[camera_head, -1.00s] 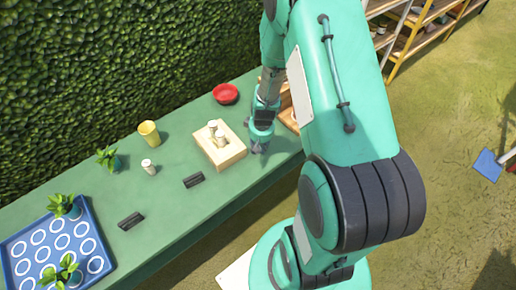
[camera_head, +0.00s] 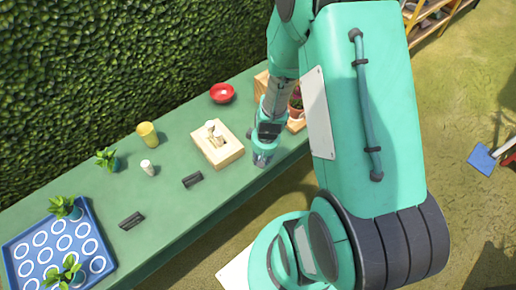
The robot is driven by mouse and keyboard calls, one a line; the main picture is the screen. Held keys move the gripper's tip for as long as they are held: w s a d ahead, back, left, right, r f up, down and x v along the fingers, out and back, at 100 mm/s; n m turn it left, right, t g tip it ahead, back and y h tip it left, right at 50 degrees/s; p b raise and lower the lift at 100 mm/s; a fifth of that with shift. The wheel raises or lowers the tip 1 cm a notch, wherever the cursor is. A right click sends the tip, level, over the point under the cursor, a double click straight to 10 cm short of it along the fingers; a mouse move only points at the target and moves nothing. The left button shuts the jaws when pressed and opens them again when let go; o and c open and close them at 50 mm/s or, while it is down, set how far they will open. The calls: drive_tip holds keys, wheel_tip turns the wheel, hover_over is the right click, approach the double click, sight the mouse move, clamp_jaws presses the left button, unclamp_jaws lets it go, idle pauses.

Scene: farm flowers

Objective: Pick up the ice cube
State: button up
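A red bowl (camera_head: 222,94) stands near the back edge of the green table, left of my arm. A small pale spot shows inside it; it is too small to tell whether this is the ice cube. No ice cube is clearly seen elsewhere. My gripper (camera_head: 261,160) points down over the table near its front edge, just right of the light wooden box. It is in front of and right of the red bowl, well apart from it. Its fingers are too small to tell whether they are open or shut.
The wooden box (camera_head: 229,157) holds pale bottle-like items. A yellow cup (camera_head: 148,134), a white bottle (camera_head: 148,168), two black blocks and a blue tray (camera_head: 22,228) with plants are further left. A potted plant (camera_head: 296,104) stands on wood behind my arm.

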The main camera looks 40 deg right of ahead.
drive_tip(key=s+a, duration=0.2)
drive_tip(key=s, duration=0.4)
drive_tip(key=shift+a+r, duration=0.3)
drive_tip(key=shift+w, duration=0.1)
idle(0.4)
